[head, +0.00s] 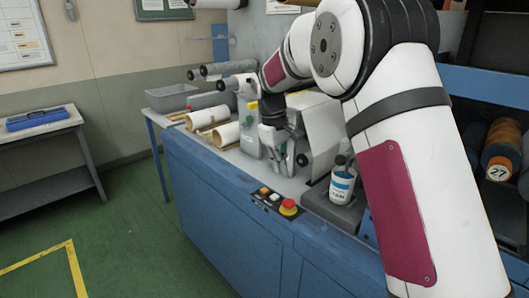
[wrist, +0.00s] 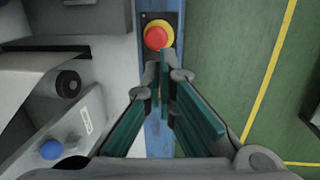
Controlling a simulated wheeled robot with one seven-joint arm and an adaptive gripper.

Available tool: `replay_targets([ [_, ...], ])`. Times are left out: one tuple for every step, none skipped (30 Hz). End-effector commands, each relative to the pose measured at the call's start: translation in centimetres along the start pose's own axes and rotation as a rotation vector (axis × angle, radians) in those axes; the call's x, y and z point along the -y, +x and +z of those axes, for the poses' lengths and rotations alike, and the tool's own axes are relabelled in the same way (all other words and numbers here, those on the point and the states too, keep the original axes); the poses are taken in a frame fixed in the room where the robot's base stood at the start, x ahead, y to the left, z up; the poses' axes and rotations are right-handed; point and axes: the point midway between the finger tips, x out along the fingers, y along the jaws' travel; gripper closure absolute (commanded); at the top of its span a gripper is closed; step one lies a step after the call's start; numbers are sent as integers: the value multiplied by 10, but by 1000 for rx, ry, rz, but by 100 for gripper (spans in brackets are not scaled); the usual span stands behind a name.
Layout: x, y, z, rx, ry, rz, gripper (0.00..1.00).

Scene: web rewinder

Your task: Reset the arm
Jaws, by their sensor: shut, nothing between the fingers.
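My arm reaches in from the right of the head view and bends down over the blue rewinder bench (head: 215,205). My gripper (head: 275,155) hangs above the bench top, pointing down, beside a grey-white machine unit. In the wrist view my gripper (wrist: 160,75) shows its dark green finger pads meeting near the tips. It is shut and empty. A red emergency button (wrist: 157,36) on a yellow base lies just beyond the fingertips in that view. It also shows at the bench's front edge in the head view (head: 288,206).
White rolls (head: 208,118) lie on the bench, with a grey bin (head: 172,98) behind. A white bottle (head: 342,185) stands right of the gripper. A side table (head: 40,128) bears a blue case (head: 38,119). Green floor with yellow lines is clear at left.

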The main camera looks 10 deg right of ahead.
Motion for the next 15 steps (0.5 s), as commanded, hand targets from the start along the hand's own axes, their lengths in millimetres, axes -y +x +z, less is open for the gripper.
replay_targets([
  [0, -10, 6, -10, 11, 1, 100],
  [1, -15, 11, -15, 19, 1, 100],
  [2, -24, 19, -24, 33, 0, 100],
  [3, -32, 26, -31, 45, 0, 100],
  [4, -40, 33, -39, 57, 0, 100],
  [7, -51, 44, -50, 74, -1, 100],
  [9, -59, 52, -59, 88, -2, 100],
  [12, -66, 61, -67, 102, -4, 100],
  [15, -75, 72, -77, 120, -6, 100],
  [18, -82, 81, -85, 134, -7, 100],
  [21, -88, 90, -93, 148, -9, 100],
  [25, -96, 102, -104, 165, -10, 100],
  [28, -102, 110, -113, 179, -11, 100],
  [31, -108, 119, -121, 193, -12, 100],
  [36, -114, 131, -132, 210, -14, 100],
])
